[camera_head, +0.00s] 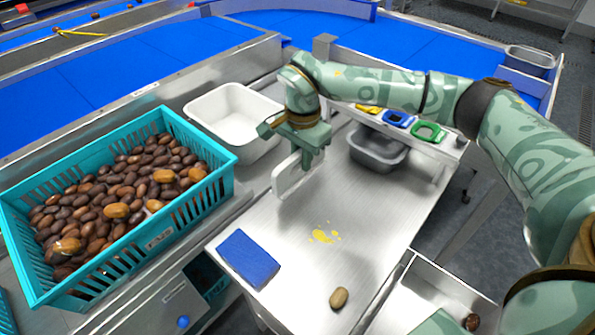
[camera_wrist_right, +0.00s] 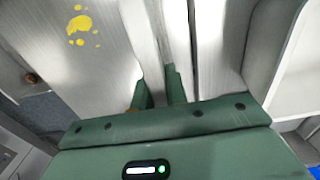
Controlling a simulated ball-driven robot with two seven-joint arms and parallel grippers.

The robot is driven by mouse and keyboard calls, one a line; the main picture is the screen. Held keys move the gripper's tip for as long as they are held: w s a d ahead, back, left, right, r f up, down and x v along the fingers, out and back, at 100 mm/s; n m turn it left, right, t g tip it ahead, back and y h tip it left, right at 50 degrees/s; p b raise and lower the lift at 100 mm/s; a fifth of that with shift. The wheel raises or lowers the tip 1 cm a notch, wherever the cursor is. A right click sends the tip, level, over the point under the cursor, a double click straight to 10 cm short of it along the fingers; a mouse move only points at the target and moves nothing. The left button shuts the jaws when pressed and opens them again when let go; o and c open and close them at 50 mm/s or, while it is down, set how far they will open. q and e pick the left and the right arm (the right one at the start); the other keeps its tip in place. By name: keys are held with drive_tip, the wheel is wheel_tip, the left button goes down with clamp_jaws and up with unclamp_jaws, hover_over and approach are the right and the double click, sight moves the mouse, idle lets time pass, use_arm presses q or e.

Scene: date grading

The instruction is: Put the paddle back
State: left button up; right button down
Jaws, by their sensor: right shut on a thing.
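The pale paddle (camera_head: 288,180) is a thin, light plate that stands on edge, low over or on the steel table (camera_head: 350,215); I cannot tell if it touches. My right gripper (camera_head: 308,158) is shut on it from above. In the right wrist view the two green fingertips (camera_wrist_right: 160,90) close on a thin grey upright edge of the paddle (camera_wrist_right: 160,35). The lower edge of the paddle is partly lost against the bright steel. My left gripper is not in view.
A teal crate (camera_head: 222,180) of dates stands left, a white bin (camera_head: 190,110) behind the paddle, a grey bin (camera_head: 378,160) right. A blue cloth (camera_head: 248,258), yellow stain (camera_head: 323,236) and single date (camera_head: 339,297) lie on the table. A steel tray (camera_head: 405,308) is at lower right.

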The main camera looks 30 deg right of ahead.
sight(300, 167)
drive_tip(key=shift+w+f, duration=0.4)
drive_tip(key=shift+f, duration=0.15)
wheel_tip(300, 167, down, 4)
drive_tip(key=shift+w+d+r+b, duration=0.1)
drive_tip(key=shift+w+r+b, duration=0.1)
drive_tip(key=shift+b, duration=1)
drive_tip(key=shift+r, duration=0.25)
drive_tip(key=shift+s+f, duration=0.1)
drive_tip(key=shift+f, duration=0.05)
drive_tip(key=c, duration=1.4)
unclamp_jaws()
wheel_tip(300, 167, up, 12)
drive_tip(key=p, duration=0.5)
drive_tip(key=shift+r, duration=0.2)
